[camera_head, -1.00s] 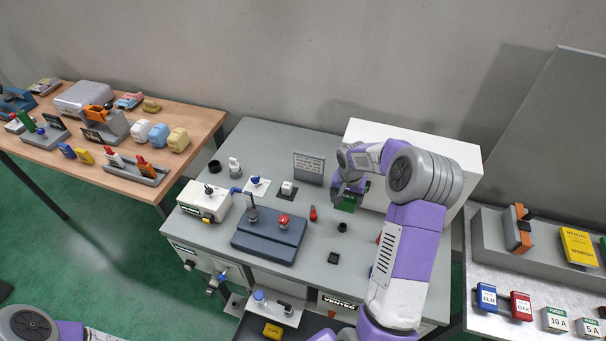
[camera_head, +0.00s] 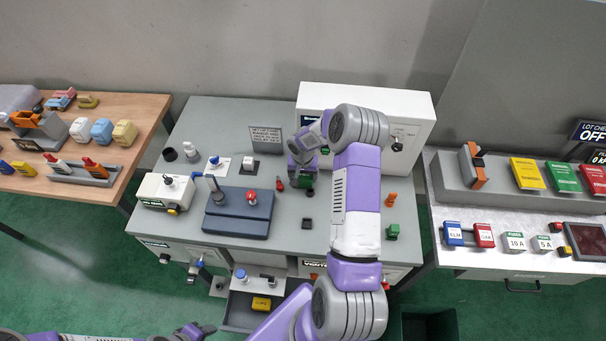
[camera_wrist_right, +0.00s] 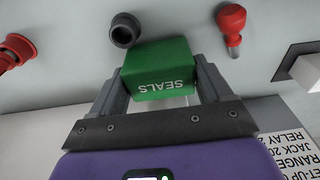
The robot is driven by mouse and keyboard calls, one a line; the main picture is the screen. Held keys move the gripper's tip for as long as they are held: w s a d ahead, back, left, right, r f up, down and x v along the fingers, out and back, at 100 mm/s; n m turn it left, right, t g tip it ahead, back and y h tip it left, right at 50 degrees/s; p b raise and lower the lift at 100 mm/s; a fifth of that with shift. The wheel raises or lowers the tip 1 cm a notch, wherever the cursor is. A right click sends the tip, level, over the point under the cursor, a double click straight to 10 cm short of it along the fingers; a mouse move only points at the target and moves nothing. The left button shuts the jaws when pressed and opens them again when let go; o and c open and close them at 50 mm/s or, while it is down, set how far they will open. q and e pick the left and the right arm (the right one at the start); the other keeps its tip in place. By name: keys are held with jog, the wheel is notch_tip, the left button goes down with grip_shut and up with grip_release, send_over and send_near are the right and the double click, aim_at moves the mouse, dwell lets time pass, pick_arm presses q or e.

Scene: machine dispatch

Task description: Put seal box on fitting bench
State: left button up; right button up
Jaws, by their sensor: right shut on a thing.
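The green seal box (camera_head: 309,181), lettered SEALS, is in my right gripper (camera_head: 303,165), over the back middle of the grey bench (camera_head: 340,225). In the right wrist view the seal box (camera_wrist_right: 160,70) sits between the two fingers of my right gripper (camera_wrist_right: 160,88), which is shut on it. I cannot tell whether the box touches the bench top. My left gripper (camera_head: 203,330) shows only in part at the bottom edge of the head view, away from the bench; its jaws are unclear.
A black ring (camera_wrist_right: 125,30) and a red-handled tool (camera_wrist_right: 232,22) stand close to the box. A blue fixture (camera_head: 238,222), a white cabinet (camera_head: 415,105) and a sign (camera_head: 266,139) occupy the bench. Side tables (camera_head: 150,108) (camera_head: 500,215) flank it. An open drawer (camera_head: 240,312) juts out in front.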

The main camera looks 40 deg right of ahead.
aim_at(303, 178)
jog(key=shift+f+b, duration=0.15)
jog(key=shift+b, duration=0.15)
jog(key=o, duration=1)
notch_tip(303, 178, up, 12)
jog(key=a, duration=0.1)
jog(key=shift+s+r, duration=0.2)
jog(key=shift+s, duration=0.25)
jog(key=shift+a, duration=0.1)
